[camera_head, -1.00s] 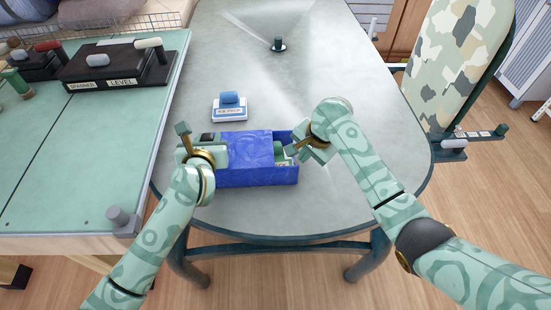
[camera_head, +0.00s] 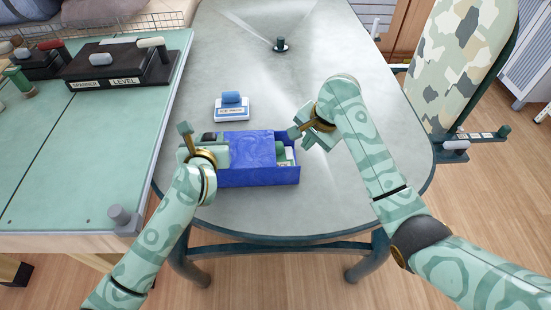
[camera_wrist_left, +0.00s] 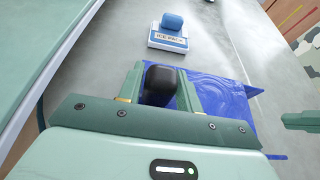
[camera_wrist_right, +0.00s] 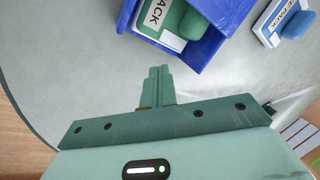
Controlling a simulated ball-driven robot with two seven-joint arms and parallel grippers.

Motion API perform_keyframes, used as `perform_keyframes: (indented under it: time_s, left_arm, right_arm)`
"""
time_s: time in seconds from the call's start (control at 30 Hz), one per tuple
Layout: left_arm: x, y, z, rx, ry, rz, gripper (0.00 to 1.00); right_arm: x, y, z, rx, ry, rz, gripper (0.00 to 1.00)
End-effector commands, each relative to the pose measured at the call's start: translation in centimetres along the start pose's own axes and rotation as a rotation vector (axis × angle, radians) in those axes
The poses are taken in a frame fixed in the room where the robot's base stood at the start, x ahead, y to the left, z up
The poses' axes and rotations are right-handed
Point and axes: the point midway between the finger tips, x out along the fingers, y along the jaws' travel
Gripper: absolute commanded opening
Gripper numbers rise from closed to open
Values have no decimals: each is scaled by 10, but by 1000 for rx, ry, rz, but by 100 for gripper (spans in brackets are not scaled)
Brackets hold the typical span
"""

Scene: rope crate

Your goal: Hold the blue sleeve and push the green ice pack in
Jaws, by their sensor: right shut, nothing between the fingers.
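The blue sleeve (camera_head: 246,156) lies on the grey table, its open end facing right. My left gripper (camera_head: 204,146) is shut on the black knob (camera_wrist_left: 160,84) at the sleeve's left end. The green ice pack (camera_wrist_right: 180,22), a white-labelled slab with a green knob, sits inside the sleeve's open end; in the head view only a little of it (camera_head: 283,152) shows between the walls. My right gripper (camera_wrist_right: 159,85) is shut and empty, just outside the open end and apart from the pack. It also shows in the head view (camera_head: 304,136).
A white ice pack with a blue knob (camera_head: 231,108) stands on the table behind the sleeve. A dark peg (camera_head: 281,45) stands far back. A green bench (camera_head: 80,160) adjoins on the left.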

Motion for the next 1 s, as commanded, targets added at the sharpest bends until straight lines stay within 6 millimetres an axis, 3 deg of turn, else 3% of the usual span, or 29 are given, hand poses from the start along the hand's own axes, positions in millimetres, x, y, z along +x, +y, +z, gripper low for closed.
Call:
perform_keyframes:
  time_s: [0.03,0.07,0.43,0.8,1.0]
  left_arm:
    - [0,0,-1,1,2,0,50]
    - [0,0,-1,1,1,0,56]
    - [-8,0,0,0,-3,-2,56]
    - [-87,0,-1,-1,0,-2,56]
    - [-114,0,-1,1,0,-1,56]
  right_arm:
    - [0,0,0,0,0,0,0]
    - [0,0,0,0,0,0,0]
    - [0,0,0,0,0,0,0]
    - [0,0,0,0,0,0,0]
    - [0,0,0,0,0,0,0]
